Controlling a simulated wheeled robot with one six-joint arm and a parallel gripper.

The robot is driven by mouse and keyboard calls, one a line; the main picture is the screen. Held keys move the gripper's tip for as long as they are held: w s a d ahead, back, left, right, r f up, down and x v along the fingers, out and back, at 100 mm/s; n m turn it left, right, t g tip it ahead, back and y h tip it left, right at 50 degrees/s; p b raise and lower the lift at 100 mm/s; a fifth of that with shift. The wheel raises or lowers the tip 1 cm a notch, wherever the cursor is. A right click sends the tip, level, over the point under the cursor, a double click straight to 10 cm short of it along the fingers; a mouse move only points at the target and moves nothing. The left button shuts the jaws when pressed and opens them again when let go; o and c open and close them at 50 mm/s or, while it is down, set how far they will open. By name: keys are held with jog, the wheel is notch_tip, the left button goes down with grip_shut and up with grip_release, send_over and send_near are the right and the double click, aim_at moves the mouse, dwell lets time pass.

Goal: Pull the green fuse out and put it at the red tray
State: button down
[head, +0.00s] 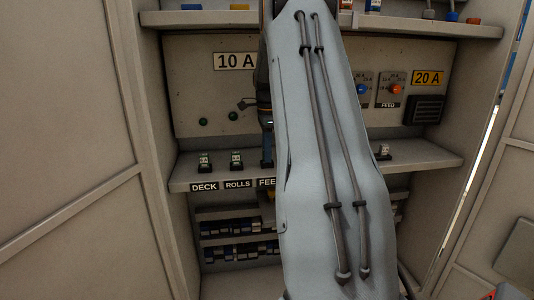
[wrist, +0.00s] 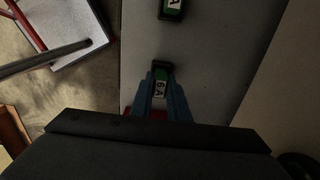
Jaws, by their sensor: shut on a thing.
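My gripper (wrist: 158,96) is shut on a green fuse (wrist: 160,88) with a white label, seen between its blue fingers in the wrist view. In the head view my gripper (head: 267,150) is at the shelf by the partly covered FEED label, and my arm hides much of the area. I cannot tell whether the fuse is still seated or lifted clear. A second green-labelled fuse (wrist: 172,8) is at the top of the wrist view.
The shelf (head: 425,157) carries more small fuses or switches above the DECK (head: 204,187) and ROLLS (head: 237,184) labels, and one at the right (head: 383,152). A panel with knobs (head: 380,88) stands behind. Cabinet walls close in both sides. Lower shelves hold blue parts (head: 240,252).

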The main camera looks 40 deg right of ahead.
jog(key=shift+r+p, duration=1.55)
jog(key=shift+r, duration=0.65)
